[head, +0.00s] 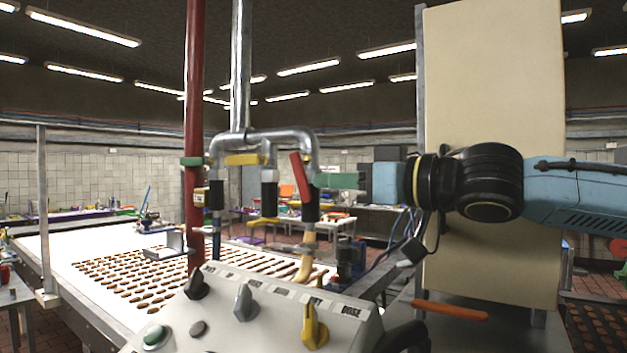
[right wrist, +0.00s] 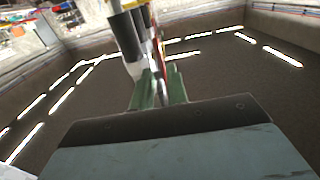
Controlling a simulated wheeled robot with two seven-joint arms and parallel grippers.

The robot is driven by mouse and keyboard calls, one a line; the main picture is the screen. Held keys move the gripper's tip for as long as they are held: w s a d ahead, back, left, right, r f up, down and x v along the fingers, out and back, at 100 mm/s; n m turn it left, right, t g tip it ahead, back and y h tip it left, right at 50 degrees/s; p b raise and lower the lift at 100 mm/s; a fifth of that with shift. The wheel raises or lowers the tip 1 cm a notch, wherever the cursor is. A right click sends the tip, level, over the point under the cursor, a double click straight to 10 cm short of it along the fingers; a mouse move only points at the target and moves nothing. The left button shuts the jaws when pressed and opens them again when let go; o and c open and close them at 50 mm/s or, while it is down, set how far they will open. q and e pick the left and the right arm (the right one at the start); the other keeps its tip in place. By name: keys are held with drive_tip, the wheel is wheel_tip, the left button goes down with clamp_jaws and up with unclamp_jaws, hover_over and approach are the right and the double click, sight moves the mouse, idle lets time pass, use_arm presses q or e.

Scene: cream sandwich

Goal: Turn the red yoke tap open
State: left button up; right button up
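The red yoke tap (head: 300,173) is a red lever on the right leg of the grey pipe yoke, above a black sleeve; it stands steeply, leaning a little. My right gripper (head: 322,181) reaches in from the right with green fingers, its tips at the lever's right side in the head view. In the right wrist view the two fingers (right wrist: 160,78) stand a little apart, with the thin red lever (right wrist: 160,55) seen between their tips. Whether they press on it I cannot tell. My left gripper is not in view.
Yellow levers sit on the yoke (head: 247,159) and lower at its middle (head: 262,222); a green lever (head: 193,161) is on the red pipe (head: 195,75). A control panel (head: 262,318) with knobs stands below. A tall cream panel (head: 495,90) stands behind my right arm.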

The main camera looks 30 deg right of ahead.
sight(307, 179)
drive_tip(key=shift+x, duration=2)
clamp_jaws()
